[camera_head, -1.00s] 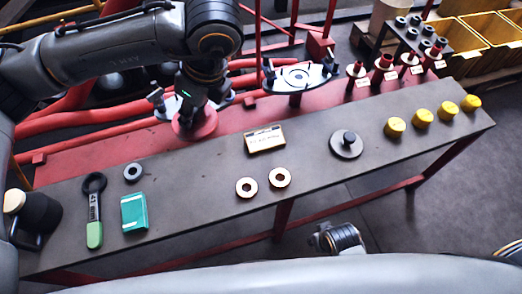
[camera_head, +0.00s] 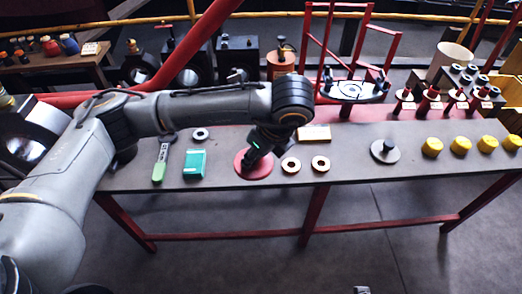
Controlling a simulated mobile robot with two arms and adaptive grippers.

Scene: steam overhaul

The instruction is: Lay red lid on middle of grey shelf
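The red lid (camera_head: 241,168) is a flat round disc. It is at the middle part of the long grey shelf (camera_head: 350,166), just left of two pale rings. My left gripper (camera_head: 254,157) points down over the lid and appears shut on its middle, though its fingertips are partly hidden. The lid lies flat, close to the shelf top; I cannot tell whether it touches. My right gripper is not in view.
Two pale rings (camera_head: 291,165) lie close to the lid's right. A label block (camera_head: 314,133), grey knobbed disc (camera_head: 385,151) and several yellow caps (camera_head: 432,147) are right.

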